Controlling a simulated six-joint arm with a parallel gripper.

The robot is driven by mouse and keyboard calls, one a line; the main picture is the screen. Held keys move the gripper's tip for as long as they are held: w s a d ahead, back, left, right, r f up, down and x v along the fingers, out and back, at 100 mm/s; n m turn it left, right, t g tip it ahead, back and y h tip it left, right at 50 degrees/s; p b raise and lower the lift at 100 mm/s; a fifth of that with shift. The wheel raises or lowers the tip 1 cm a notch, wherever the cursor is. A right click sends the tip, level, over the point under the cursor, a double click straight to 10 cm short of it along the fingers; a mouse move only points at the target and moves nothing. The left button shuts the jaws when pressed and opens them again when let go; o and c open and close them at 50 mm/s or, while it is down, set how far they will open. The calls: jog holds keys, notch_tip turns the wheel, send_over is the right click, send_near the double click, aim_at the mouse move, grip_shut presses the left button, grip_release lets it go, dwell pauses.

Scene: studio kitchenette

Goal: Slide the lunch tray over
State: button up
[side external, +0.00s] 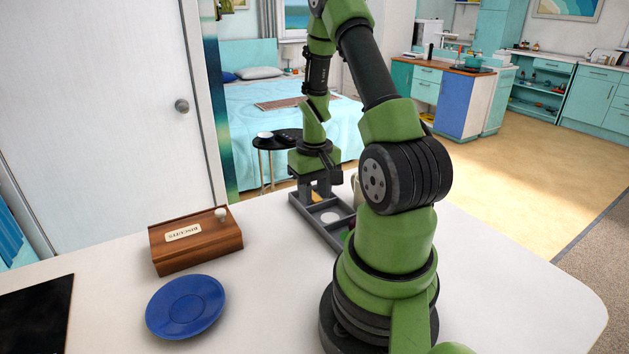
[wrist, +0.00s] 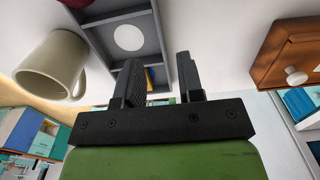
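The grey lunch tray (side external: 313,222) lies on the white counter, left of my arm's base, and is divided into compartments. In the wrist view the tray (wrist: 150,42) fills the top middle. A white round piece (wrist: 128,37) sits in one compartment, and a small yellow and blue item (wrist: 150,76) shows in another. My gripper (side external: 318,196) is at the tray's far end, pointing down. In the wrist view its fingers (wrist: 162,72) are apart, with the tray's side wall appearing between them. Whether either finger touches the wall is unclear.
A cream mug (wrist: 50,66) stands close beside the tray, mostly hidden behind my arm in the side view. A wooden box with a white knob (side external: 195,241) and a blue plate (side external: 185,306) are to the left. A dark flat panel (side external: 36,315) lies at lower left. Counter between box and tray is clear.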

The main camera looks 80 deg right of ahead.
jog(key=shift+r, duration=1.35)
jog(key=shift+r, duration=0.1)
jog(key=w+a+r+n+t+h, duration=0.1)
jog(key=w+a+r, duration=0.1)
jog(key=a+r, duration=0.15)
jog(key=w+a+r+t, duration=0.1)
jog(key=w+a+r, duration=0.2)
jog(key=r, duration=0.2)
jog(key=s+a+r+n+t+y, duration=0.1)
jog(key=s+a+r+n+t, duration=0.1)
jog(key=a+r, duration=0.4)
jog(key=s+a+r+n+t+y, duration=0.2)
jog(key=a+r, duration=0.4)
jog(key=a, duration=0.5)
jog(key=shift+s+a+t, duration=0.35)
jog(key=shift+s+t, duration=0.25)
jog(key=shift+s, duration=0.45)
